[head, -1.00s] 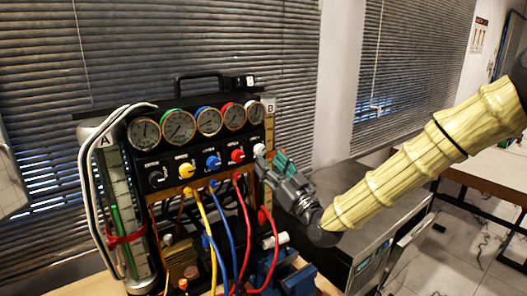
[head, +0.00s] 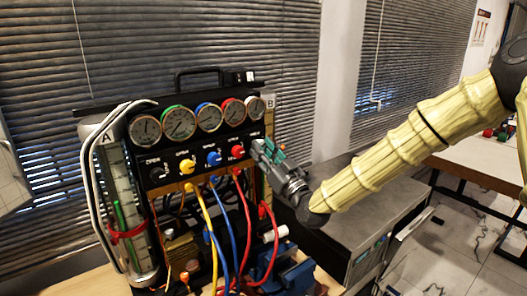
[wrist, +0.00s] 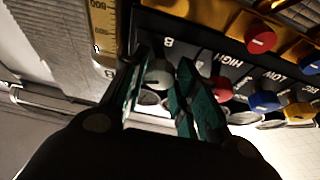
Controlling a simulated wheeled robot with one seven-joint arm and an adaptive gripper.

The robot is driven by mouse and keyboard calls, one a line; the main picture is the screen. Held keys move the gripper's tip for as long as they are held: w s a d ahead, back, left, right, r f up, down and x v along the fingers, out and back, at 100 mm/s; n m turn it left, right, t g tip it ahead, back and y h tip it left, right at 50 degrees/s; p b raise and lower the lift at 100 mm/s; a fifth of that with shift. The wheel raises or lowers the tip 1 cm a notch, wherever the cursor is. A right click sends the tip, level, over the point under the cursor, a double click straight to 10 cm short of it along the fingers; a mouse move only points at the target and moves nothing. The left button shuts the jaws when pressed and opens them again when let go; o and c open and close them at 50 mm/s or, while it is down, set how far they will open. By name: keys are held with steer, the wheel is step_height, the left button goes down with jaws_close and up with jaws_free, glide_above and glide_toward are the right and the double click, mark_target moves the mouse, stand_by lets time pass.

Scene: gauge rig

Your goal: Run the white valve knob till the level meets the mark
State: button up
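The white valve knob (wrist: 158,75) is at the right end of the row of knobs on the black panel. My gripper (wrist: 158,88) has its two green-padded fingers on either side of it in the wrist view, with narrow gaps showing. In the head view my gripper (head: 262,151) covers the knob. The glass cylinder marked A (head: 140,262) stands at the panel's left. It holds a green column (head: 118,216) and has a red band (head: 127,234) around it; the column's top appears above the band. A yellow scale marked B (wrist: 103,25) is partly seen beside the knob.
Red (head: 237,151), blue (head: 214,159) and yellow (head: 187,167) knobs sit left of my gripper, below several round gauges (head: 179,122). Coloured hoses hang below the panel. A grey cabinet (head: 350,205) stands to the right, beneath my arm.

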steer(key=shift+f+m+t+h+b, duration=0.2)
steer(key=shift+m+t+h+b, duration=0.45)
steer(key=shift+m+b, duration=0.95)
steer(key=shift+s+a+r+m+t+h+b, duration=0.15)
steer(key=shift+m+h+b, duration=0.45)
steer(key=shift+m, duration=0.55)
steer(key=shift+w+r+m+t+h+b, duration=0.15)
steer(key=shift+m+h+b, duration=0.2)
steer(key=shift+m+h, duration=0.6)
steer(key=shift+s, duration=0.1)
steer(key=o, duration=1)
steer(key=v, duration=1.2)
steer(key=shift+f, duration=0.1)
